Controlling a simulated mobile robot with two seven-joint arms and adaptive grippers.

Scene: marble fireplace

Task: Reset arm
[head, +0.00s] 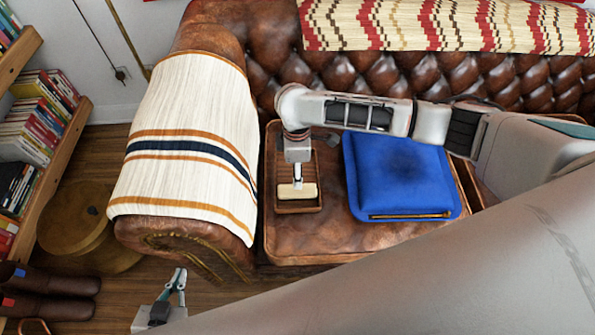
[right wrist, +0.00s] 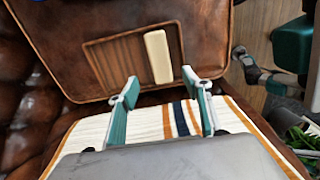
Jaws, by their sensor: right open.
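My left gripper (head: 180,272) is low at the left of the head view, above the wooden floor in front of the sofa arm. Its two fingers look close together, and I cannot tell whether they touch. My right arm reaches across the sofa in the head view, with the right gripper (head: 297,180) pointing down over a small wooden tray (head: 309,166). In the right wrist view my right gripper (right wrist: 160,76) has its fingers wide apart with nothing between them. A cream block (right wrist: 157,57) lies at the tray's edge, just beyond the fingertips.
A blue cushion (head: 399,176) lies on the brown leather seat (head: 310,245). A striped throw (head: 190,130) covers the sofa arm. A bookshelf (head: 58,120), a round wooden stool (head: 78,220) and brown boots (head: 55,296) stand at the left. Some floor near the left gripper is clear.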

